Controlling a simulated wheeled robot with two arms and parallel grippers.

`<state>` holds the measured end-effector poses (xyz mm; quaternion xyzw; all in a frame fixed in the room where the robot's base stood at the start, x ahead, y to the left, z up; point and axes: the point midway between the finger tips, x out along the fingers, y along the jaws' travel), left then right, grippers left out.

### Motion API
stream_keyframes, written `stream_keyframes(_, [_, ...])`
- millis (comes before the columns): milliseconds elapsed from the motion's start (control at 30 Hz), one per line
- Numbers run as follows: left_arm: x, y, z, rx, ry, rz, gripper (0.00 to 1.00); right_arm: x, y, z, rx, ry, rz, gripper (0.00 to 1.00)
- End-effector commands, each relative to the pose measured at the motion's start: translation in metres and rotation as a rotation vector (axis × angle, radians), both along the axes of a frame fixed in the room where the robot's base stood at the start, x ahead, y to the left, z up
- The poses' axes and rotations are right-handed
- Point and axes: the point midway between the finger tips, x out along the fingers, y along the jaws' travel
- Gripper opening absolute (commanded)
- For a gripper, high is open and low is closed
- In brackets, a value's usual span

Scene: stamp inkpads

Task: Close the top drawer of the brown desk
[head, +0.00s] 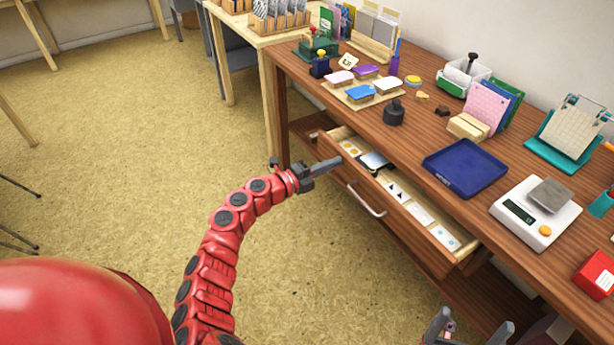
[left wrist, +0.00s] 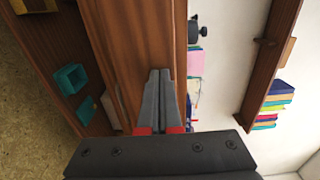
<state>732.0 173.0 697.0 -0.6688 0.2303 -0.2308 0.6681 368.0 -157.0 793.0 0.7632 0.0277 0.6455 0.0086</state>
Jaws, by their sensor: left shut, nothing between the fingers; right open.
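The brown desk (head: 440,150) runs along the right side of the head view. Its top drawer (head: 432,245) is pulled out, with a metal handle (head: 366,200) on its front. Inside lie several pale cards and a dark inkpad (head: 374,161). My left gripper (head: 338,160) is shut and empty, at the drawer's far left end near its front edge; I cannot tell whether it touches. In the left wrist view its fingers (left wrist: 160,100) are together before brown wood. My right gripper (head: 468,328) is open and empty at the bottom of the head view, in front of the desk.
On the desktop stand a blue tray (head: 464,168), a white scale (head: 535,213), a black stamp (head: 394,112) and a board of coloured inkpads (head: 347,95). A lower shelf (head: 490,290) shows under the drawer.

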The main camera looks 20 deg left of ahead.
Motion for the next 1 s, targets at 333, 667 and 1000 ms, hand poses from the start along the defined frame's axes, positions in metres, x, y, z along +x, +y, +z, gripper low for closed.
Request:
stream_keyframes(333, [0.067, -0.052, -0.001, -0.005, -0.001, 0.002, 0.00, 0.000, 0.000, -0.023, 0.000, 0.000, 0.000, 1.00])
stream_keyframes(667, [0.097, -0.075, -0.001, -0.003, 0.001, 0.001, 0.00, 0.000, 0.000, -0.037, 0.000, 0.000, 0.000, 1.00])
stream_keyframes(1000, [0.105, -0.081, 0.003, -0.001, -0.004, 0.001, 0.00, 0.000, 0.000, -0.039, 0.000, 0.000, 0.000, 1.00])
